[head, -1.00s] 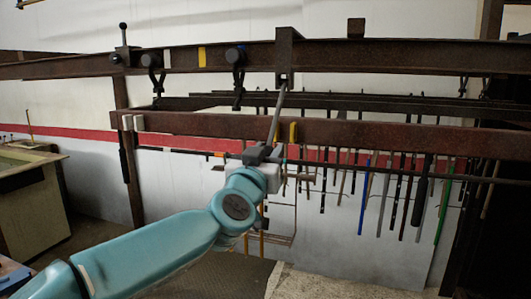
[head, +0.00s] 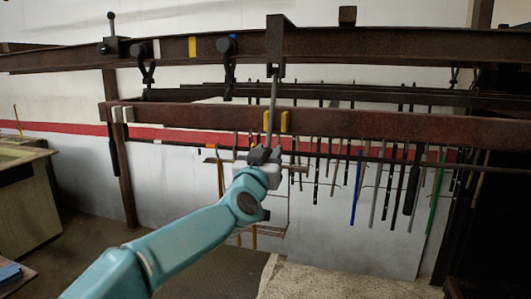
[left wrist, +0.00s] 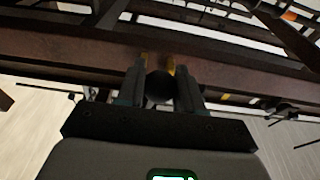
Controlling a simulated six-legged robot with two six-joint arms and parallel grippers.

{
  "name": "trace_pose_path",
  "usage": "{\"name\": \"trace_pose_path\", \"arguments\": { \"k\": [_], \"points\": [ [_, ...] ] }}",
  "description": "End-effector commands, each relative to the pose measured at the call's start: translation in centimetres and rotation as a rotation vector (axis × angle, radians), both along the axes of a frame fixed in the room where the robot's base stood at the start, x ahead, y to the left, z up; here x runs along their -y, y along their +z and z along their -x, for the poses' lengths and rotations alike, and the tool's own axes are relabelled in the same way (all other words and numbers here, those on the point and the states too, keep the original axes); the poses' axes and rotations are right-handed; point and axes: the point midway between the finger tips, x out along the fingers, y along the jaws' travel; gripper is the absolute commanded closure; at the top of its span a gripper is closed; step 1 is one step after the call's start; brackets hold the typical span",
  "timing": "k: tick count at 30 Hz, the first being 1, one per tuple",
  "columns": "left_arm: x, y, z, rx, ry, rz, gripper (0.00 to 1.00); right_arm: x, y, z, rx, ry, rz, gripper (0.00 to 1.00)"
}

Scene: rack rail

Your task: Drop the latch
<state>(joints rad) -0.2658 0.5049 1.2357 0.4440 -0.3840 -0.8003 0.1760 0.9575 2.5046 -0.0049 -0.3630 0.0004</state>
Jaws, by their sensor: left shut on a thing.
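My left gripper (head: 264,155) is in front of the lower rusty rail. It is shut on the lower end of a thin grey rod (head: 273,100). The rod hangs nearly upright below a dark bracket (head: 275,45) on the upper rail. In the left wrist view a dark round knob (left wrist: 159,87) sits between the two fingers. I cannot tell for sure that this rod is the latch. My right gripper is not in view.
The upper rail (head: 400,47) carries two black hooks (head: 228,65) and a yellow mark (head: 192,47). The lower rail (head: 380,124) has two yellow marks (head: 285,121) just behind the rod. Several tools hang at the back right. A bench (head: 25,200) stands at the left.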

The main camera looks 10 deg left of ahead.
Motion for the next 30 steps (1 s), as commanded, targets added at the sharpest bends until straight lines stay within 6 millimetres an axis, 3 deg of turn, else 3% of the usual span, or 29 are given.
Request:
{"name": "trace_pose_path", "arguments": {
  "k": [12, 19, 30],
  "points": [
    [0.2, -1.1, -3.6, -0.005, -0.001, -0.001, 0.81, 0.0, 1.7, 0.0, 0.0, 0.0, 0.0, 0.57],
    [0.2, -1.3, -4.5, -0.005, -0.002, -0.001, 0.81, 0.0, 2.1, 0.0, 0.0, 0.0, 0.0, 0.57],
    [0.3, -1.3, -8.1, -0.004, -0.001, -0.001, 0.81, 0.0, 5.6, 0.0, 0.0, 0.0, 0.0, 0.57]
  ]
}}
